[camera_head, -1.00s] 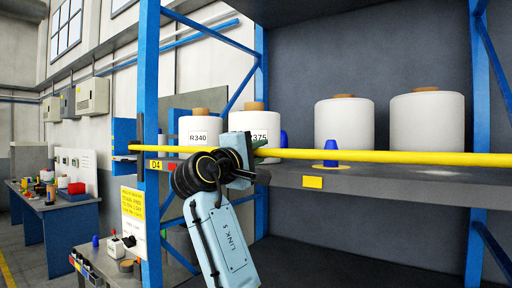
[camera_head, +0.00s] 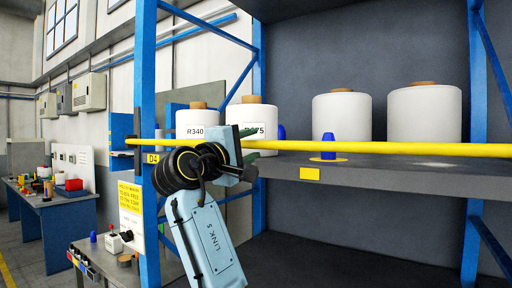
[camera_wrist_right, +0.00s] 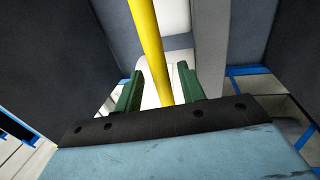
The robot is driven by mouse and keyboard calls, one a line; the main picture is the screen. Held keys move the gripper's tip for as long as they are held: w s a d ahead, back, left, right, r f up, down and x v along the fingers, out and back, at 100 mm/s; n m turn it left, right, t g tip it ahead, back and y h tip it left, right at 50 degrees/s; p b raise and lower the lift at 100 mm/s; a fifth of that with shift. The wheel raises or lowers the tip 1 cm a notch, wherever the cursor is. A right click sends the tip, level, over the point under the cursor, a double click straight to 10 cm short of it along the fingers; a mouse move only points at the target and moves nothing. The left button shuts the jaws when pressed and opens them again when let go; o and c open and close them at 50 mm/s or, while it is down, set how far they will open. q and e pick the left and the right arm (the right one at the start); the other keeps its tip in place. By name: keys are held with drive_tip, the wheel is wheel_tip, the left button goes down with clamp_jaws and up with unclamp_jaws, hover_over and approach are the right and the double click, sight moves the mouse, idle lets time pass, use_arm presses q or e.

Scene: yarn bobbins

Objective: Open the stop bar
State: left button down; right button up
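The yellow stop bar (camera_head: 380,148) runs level across the front of the shelf, past both blue uprights. My right gripper (camera_head: 257,144) is at the bar near its left part, with one green finger above the bar and one below. In the right wrist view the bar (camera_wrist_right: 148,40) passes between the two green fingers (camera_wrist_right: 160,68), with a gap on each side. The fingers are open; no contact with the bar shows. My palm and wrist hide a short piece of the bar. My left gripper is not in view.
White bobbins stand on the grey shelf behind the bar: R340 (camera_head: 197,121), one partly hidden by my gripper (camera_head: 252,113), and two plain ones (camera_head: 342,118) (camera_head: 424,115). A blue cone (camera_head: 328,147) stands near the shelf edge. The blue left upright (camera_head: 147,80) is close to my arm.

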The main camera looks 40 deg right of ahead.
drive_tip(key=b+v, duration=0.2)
drive_tip(key=v, duration=0.8)
drive_tip(key=shift+a, duration=0.2)
drive_tip(key=shift+c, duration=0.2)
